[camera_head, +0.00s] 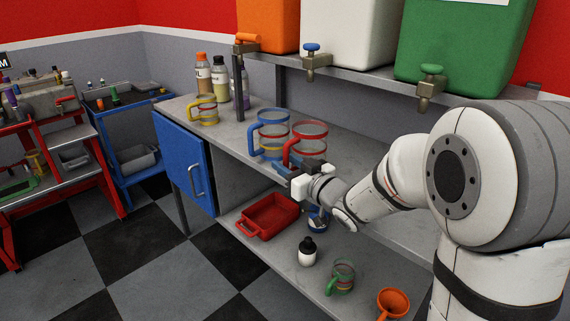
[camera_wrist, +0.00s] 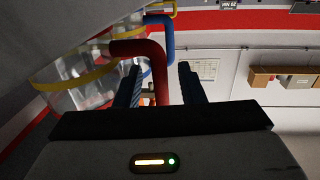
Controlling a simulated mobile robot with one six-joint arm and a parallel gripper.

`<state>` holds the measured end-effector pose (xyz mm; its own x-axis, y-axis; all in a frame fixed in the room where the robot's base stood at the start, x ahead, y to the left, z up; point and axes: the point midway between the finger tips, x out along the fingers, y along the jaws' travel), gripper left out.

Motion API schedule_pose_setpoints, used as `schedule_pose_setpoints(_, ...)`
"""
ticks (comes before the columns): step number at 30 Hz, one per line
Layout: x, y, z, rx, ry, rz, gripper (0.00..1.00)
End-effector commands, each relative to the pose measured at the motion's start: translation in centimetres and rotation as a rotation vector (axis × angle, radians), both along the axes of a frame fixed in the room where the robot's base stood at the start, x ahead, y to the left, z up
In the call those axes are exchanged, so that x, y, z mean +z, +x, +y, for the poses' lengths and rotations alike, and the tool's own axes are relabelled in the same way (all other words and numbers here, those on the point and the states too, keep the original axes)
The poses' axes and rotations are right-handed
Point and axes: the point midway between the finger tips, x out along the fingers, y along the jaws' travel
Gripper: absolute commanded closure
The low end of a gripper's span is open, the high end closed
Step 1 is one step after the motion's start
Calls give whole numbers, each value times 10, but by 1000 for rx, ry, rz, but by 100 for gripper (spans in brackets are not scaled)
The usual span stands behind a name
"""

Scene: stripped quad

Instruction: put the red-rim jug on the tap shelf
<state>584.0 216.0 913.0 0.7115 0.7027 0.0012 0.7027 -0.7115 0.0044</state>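The red-rim jug (camera_head: 312,131) is clear with a red rim and a red handle, and appears upright on the grey counter under the taps. In the wrist view its red handle (camera_wrist: 158,65) passes between my fingers, with its clear, yellow-banded body (camera_wrist: 72,82) at left. My gripper (camera_head: 286,168) is at the jug's near side. Its fingers (camera_wrist: 160,85) are apart, with a gap visible beside the handle, so it looks open around it. The tap shelf (camera_head: 365,80) runs above the counter, bearing orange, white and green tanks with taps.
A blue-rim jug (camera_head: 268,139) stands close left of the red-rim jug. A yellow-rim jug (camera_head: 207,110) and several bottles stand farther left.

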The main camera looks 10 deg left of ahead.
Motion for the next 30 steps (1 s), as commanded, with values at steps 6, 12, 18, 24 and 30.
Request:
schedule_pose_setpoints(6, 1, -32, -33, -5, 1, 1, 64)
schedule_pose_setpoints(12, 0, -62, -61, -4, 1, 2, 64)
schedule_pose_setpoints(18, 0, -78, -77, -1, 1, 1, 64)
schedule_pose_setpoints(24, -1, -82, -80, 1, 0, 1, 64)
schedule_pose_setpoints(30, 0, -82, -80, 0, -1, 1, 64)
